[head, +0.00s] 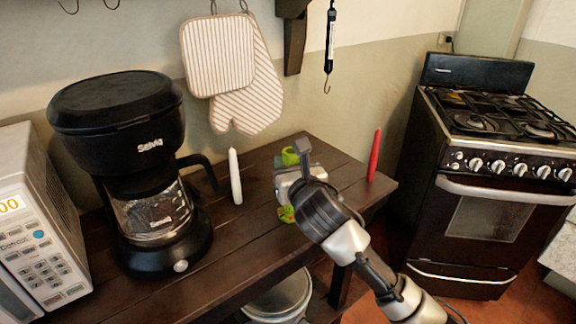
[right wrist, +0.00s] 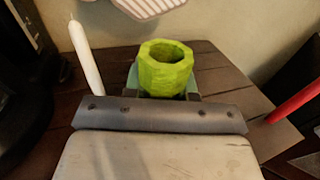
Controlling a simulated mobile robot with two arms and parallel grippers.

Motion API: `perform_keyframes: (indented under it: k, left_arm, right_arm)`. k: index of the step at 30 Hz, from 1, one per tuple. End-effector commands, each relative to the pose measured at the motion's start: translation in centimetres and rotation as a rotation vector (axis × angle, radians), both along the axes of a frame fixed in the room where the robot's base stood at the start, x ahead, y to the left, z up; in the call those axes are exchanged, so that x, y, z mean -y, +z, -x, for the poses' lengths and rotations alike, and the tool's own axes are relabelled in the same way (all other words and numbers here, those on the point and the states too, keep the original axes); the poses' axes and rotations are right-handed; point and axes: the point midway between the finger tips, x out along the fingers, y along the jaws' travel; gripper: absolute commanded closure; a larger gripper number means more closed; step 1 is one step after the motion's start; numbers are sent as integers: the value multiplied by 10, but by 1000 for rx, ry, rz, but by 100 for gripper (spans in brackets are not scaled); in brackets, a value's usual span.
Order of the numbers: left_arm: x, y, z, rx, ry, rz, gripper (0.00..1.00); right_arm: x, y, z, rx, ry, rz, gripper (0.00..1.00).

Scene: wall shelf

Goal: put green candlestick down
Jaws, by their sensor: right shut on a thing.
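The green candlestick (head: 290,156) is a faceted, open-topped holder. My right gripper (head: 288,183) is shut on it over the right part of the dark wooden table (head: 258,238). In the head view the gripper hides its middle, and only its top and lower end show. In the right wrist view the candlestick (right wrist: 165,70) is upright between the fingers with its round hole facing up. Its base is hidden there, and I cannot tell whether it touches the table. My left gripper is not in view.
A white candle (head: 235,176) stands left of the candlestick, and a red candle (head: 374,155) stands to its right near the table's edge. A black coffee maker (head: 120,115) and a microwave (head: 38,225) fill the left. Mitts (head: 250,100) hang behind. A stove (head: 490,190) is at right.

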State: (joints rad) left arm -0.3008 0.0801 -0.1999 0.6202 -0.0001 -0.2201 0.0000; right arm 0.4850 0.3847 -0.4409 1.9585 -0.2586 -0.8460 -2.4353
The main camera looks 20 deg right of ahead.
Motion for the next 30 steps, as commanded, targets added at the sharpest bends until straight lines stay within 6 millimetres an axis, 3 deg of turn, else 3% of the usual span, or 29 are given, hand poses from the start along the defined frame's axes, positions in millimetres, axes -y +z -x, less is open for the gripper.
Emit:
perform_keyframes:
  k: [6, 7, 11, 21, 26, 30]
  left_arm:
    - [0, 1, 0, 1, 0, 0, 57]
    - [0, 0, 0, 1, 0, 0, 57]
    - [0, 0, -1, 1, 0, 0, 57]
    - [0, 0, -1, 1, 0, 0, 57]
    - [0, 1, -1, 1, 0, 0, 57]
    - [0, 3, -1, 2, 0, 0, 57]
  right_arm:
    - [0, -2, 0, 0, 0, 0, 100]
    - [0, -3, 0, 0, 1, -1, 70]
    - [0, -3, 0, -1, 0, -1, 50]
    - [0, 1, 0, 1, 0, -1, 49]
    - [1, 0, 23, -1, 1, 2, 49]
    - [2, 0, 54, -1, 3, 2, 49]
